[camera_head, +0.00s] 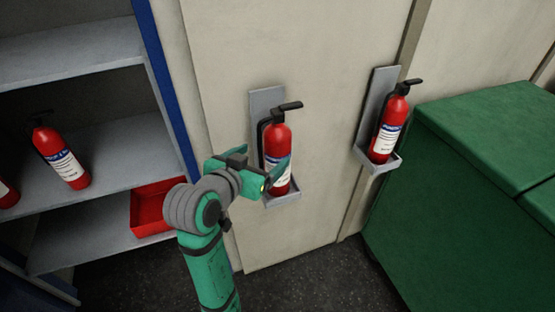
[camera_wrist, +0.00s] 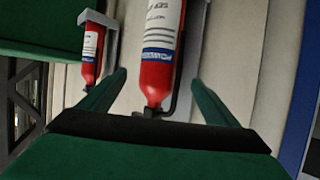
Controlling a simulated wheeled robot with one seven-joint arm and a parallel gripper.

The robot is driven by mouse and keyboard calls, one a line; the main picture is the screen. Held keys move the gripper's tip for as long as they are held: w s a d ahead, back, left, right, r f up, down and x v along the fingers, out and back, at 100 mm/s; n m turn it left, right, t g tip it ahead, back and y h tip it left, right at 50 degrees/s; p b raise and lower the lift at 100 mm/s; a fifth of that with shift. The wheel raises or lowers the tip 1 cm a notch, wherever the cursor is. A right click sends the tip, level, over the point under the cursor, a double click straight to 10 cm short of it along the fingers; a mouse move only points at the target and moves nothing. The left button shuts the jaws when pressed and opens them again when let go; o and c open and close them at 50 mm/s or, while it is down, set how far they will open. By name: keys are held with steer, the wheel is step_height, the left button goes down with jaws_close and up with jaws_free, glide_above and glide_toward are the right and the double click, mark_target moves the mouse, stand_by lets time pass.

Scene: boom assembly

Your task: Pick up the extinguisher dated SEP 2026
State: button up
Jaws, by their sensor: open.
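A red extinguisher (camera_head: 277,147) with a white and blue label stands upright in a grey wall bracket (camera_head: 284,200). A second red extinguisher (camera_head: 388,127) stands in another bracket (camera_head: 378,165) to its right. My gripper (camera_head: 250,168) is open in front of the nearer extinguisher and hides part of its lower body. The wrist view is upside down; there, the nearer extinguisher (camera_wrist: 160,75) appears between my open fingers (camera_wrist: 162,90), and I cannot tell whether they touch it. The second extinguisher (camera_wrist: 92,55) lies beyond the left finger. No date is readable on any label.
A shelf unit (camera_head: 100,200) at left holds another extinguisher (camera_head: 62,157), part of one more at the picture edge (camera_head: 7,193), and a red tray (camera_head: 152,205). A green box (camera_head: 450,190) stands at right. Dark floor (camera_head: 320,280) is clear below the brackets.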

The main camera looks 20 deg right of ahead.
mark_target(270, 151)
steer(key=x, duration=0.5)
steer(key=shift+w+d+f, duration=0.1)
steer(key=shift+w+d, duration=0.05)
steer(key=shift+w, duration=0.05)
steer(key=x, duration=0.3)
steer(key=shift+d, duration=0.3)
steer(key=shift+w+d+f, duration=0.25)
steer(key=shift+w+d, duration=0.1)
steer(key=shift+w, duration=0.15)
steer(key=shift+c, duration=0.2)
steer(key=shift+a, duration=0.1)
jaws_close()
steer(key=shift+r, duration=0.3)
